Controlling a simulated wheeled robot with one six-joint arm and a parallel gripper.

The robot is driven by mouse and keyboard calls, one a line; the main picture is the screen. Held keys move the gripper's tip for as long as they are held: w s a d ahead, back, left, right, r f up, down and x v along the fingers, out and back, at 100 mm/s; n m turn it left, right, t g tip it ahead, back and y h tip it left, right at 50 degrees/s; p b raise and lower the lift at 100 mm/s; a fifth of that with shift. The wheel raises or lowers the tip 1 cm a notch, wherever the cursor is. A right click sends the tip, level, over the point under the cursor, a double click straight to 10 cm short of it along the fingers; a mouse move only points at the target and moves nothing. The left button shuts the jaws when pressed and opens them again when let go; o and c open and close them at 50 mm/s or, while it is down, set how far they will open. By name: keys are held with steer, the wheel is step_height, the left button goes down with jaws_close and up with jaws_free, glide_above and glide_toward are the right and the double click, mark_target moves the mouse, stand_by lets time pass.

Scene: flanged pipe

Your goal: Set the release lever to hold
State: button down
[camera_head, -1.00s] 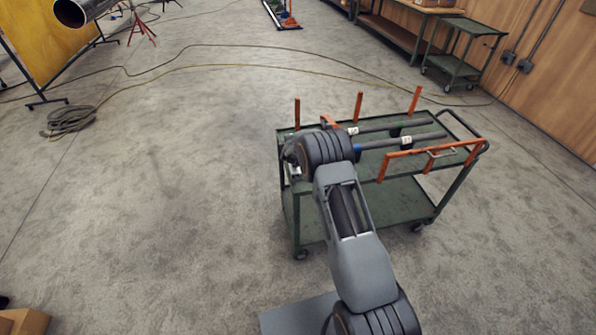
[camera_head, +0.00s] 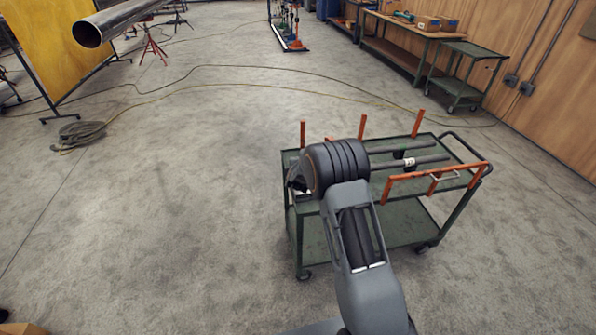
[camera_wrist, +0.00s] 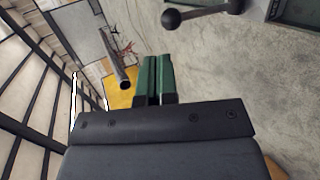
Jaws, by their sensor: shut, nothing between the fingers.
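A lever with a black ball knob (camera_wrist: 172,19) and a grey rod (camera_wrist: 205,11) shows at the top right of the wrist view, its base cut off by the frame edge. It may be the release lever; its marks do not show. My gripper (camera_wrist: 156,62) has green fingers that are shut and empty. In the wrist view the knob is above and a little right of the fingertips, apart from them. In the head view my arm hides the gripper and the lever, over the left end of the green cart (camera_head: 405,215).
The cart has orange posts (camera_head: 362,126), an orange rail (camera_head: 432,178) and dark bars on top. A large pipe (camera_head: 120,18) is at the back left beside a yellow panel (camera_head: 60,45). Workbenches (camera_head: 395,50) line the right wall.

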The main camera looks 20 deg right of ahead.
steer(key=v, duration=0.6)
steer(key=shift+a+r, duration=0.25)
steer(key=shift+r, duration=0.05)
